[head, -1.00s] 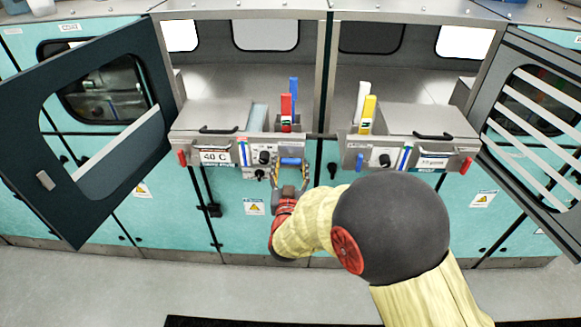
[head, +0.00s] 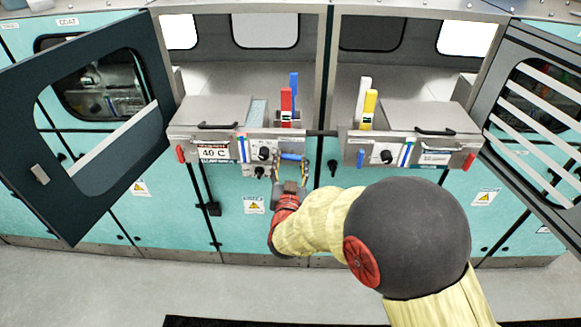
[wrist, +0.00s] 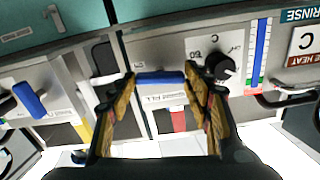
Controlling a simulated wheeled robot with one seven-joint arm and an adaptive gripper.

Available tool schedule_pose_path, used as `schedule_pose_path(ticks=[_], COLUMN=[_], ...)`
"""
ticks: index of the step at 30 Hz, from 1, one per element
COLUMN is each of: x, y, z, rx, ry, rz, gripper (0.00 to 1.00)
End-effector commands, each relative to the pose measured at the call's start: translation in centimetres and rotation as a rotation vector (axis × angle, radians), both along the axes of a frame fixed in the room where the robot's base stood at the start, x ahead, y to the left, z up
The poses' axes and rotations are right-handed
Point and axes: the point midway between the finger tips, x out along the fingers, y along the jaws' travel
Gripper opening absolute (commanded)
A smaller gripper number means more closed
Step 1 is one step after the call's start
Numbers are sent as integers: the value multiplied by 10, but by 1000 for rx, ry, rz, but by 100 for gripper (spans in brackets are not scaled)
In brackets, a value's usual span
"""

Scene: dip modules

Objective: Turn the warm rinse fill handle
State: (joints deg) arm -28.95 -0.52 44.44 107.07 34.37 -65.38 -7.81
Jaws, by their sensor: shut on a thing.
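The warm rinse fill handle, a small blue bar (head: 292,157), is on the front of the left steel module (head: 215,144), beside its black knob and under the red and blue upright levers. It lies roughly level. In the wrist view, the blue bar (wrist: 160,77) spans the gap between the fingertips, with a fill label just below it. My gripper (head: 290,170) reaches it from below and in front. Its two yellow-brown fingers (wrist: 160,80) are shut on the bar's ends. RINSE and HEAT labels and a knob (wrist: 220,66) show beside it.
The right module (head: 410,146) has a similar blue handle (head: 361,158), which stands upright. An open dark door (head: 90,205) swings out at left, and a slatted one (head: 535,150) at right.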

Motion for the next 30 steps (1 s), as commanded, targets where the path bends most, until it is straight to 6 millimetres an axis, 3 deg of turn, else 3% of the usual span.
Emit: schedule_pose_path(ticks=[30], x=[0], y=[0], z=[-5], rx=[949], ry=[-35], rz=[1], gripper=[24])
